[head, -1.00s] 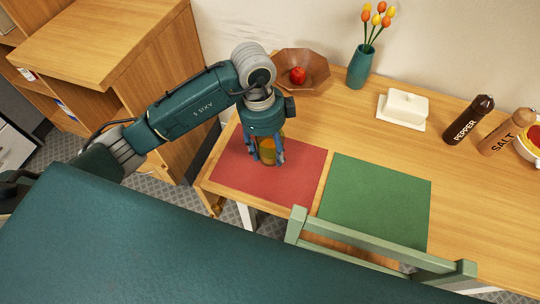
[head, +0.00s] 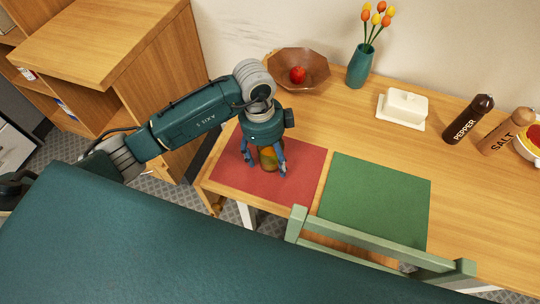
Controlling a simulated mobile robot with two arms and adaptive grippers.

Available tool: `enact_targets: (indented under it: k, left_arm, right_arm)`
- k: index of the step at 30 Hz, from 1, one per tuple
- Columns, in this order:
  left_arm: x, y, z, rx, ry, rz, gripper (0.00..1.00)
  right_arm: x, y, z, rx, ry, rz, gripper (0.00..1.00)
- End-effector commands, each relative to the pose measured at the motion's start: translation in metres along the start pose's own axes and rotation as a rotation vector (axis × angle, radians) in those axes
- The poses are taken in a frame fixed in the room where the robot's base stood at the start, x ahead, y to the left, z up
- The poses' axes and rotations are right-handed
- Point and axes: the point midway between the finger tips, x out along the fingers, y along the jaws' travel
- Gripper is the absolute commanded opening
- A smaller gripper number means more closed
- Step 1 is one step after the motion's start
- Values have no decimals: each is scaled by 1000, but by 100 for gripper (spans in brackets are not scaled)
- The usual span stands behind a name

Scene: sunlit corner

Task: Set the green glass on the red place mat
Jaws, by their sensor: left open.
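The red place mat (head: 295,180) lies flat at the left end of the wooden table. A glass (head: 269,159), olive-green to amber in this light, stands on the red mat, its upper part hidden by my left gripper. My left gripper (head: 266,168) points down over the glass from above. Its fingers are spread open on either side of the glass; whether one touches it I cannot tell. My right gripper is not in view.
A green place mat (head: 380,203) lies to the right, with a green chair (head: 375,240) in front. Behind stand a wooden bowl with a red apple (head: 297,75), a tulip vase (head: 360,68), a butter dish (head: 403,108), pepper (head: 468,120) and salt (head: 506,131) mills.

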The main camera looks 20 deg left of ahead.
Motion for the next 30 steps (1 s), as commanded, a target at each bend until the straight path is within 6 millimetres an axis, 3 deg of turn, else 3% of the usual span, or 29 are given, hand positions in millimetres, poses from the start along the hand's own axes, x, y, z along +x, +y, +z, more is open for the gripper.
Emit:
enact_targets:
  k: [7,15,21,30]
  left_arm:
    - [-19,-2,0,0,0,-5,71]
    - [-77,-2,0,1,0,-6,71]
    - [-110,-1,0,0,0,-4,71]
    - [-122,0,0,-1,0,0,71]
  right_arm:
    - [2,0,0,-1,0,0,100]
    - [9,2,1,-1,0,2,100]
    - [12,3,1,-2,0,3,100]
    - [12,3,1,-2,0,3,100]
